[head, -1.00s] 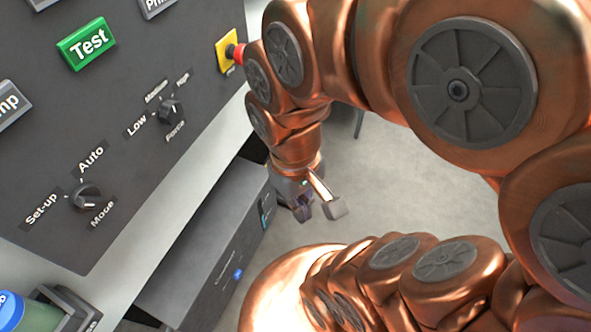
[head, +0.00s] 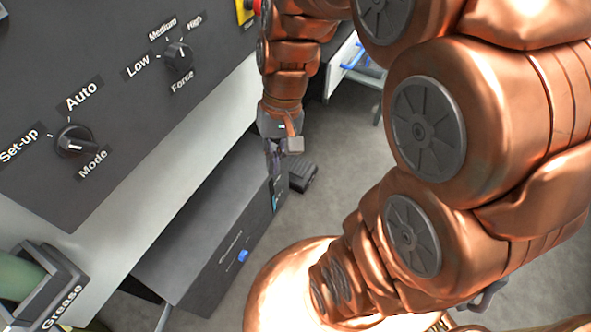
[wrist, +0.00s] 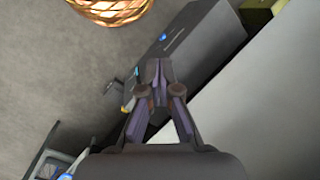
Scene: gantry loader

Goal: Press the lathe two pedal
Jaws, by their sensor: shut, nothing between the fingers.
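A small black pedal-like block (head: 302,175) lies on the floor in the head view, at the far end of a long dark box. I cannot read any label on it. My gripper (head: 275,174) points down just left of the block in the picture, over the box's end. Whether it touches either one cannot be told. In the wrist view my gripper (wrist: 158,70) has its fingertips together with nothing between them, in front of the dark box.
The dark box (head: 215,235) stands under a control panel (head: 110,90) with Mode and Force knobs. A grease holder (head: 45,290) is at lower left. Grey floor (head: 340,150) is open right of the block. A rack (wrist: 55,160) shows at lower left in the wrist view.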

